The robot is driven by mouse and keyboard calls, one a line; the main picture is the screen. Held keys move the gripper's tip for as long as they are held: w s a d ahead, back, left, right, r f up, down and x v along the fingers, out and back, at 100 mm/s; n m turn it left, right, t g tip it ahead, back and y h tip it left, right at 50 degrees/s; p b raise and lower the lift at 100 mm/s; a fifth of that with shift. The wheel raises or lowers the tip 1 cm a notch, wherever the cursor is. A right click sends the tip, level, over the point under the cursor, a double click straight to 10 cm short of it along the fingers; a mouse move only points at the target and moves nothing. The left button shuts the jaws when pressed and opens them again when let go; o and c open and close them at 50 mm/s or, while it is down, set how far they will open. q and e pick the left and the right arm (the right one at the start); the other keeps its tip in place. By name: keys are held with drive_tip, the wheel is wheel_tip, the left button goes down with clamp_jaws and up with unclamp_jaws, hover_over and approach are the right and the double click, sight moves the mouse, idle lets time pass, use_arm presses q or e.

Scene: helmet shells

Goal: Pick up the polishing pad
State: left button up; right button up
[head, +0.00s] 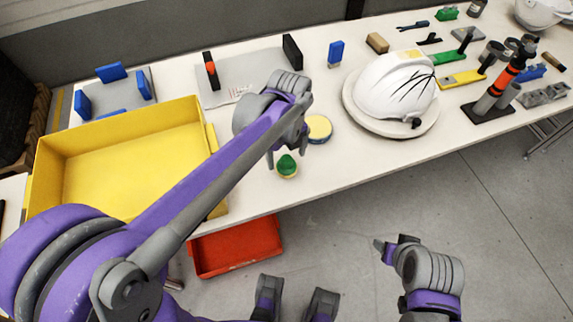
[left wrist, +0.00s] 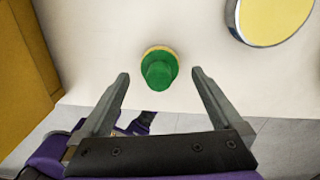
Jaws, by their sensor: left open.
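The polishing pad (head: 287,167) appears to be the small round piece with a green knob and a yellow rim below. It sits on the white table near the front edge. In the left wrist view the pad (left wrist: 159,68) lies just beyond and between the fingertips. My left gripper (head: 285,154) is open and empty, over the pad in the head view; its two fingers also show in the left wrist view (left wrist: 160,74). No contact with the pad is visible. My right gripper (head: 388,245) is low in front of the table, partly seen; its jaw state is unclear.
A round yellow-topped tin (head: 319,128) stands close behind the pad. A yellow crate (head: 125,165) is to the left. A white helmet shell (head: 395,85) on a round stand is to the right. A red bin (head: 235,250) is below the table edge.

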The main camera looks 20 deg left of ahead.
sight(287, 158)
use_arm(q)
drive_tip(key=shift+f, duration=1.5)
drive_tip(key=c, duration=1.5)
wheel_tip(287, 158, up, 10)
drive_tip(key=shift+r+p, duration=0.1)
drive_tip(key=shift+p, duration=0.4)
drive_tip(key=shift+c, duration=0.2)
drive_tip(key=o, duration=1)
drive_tip(key=shift+c, duration=0.2)
drive_tip(key=c, duration=0.6)
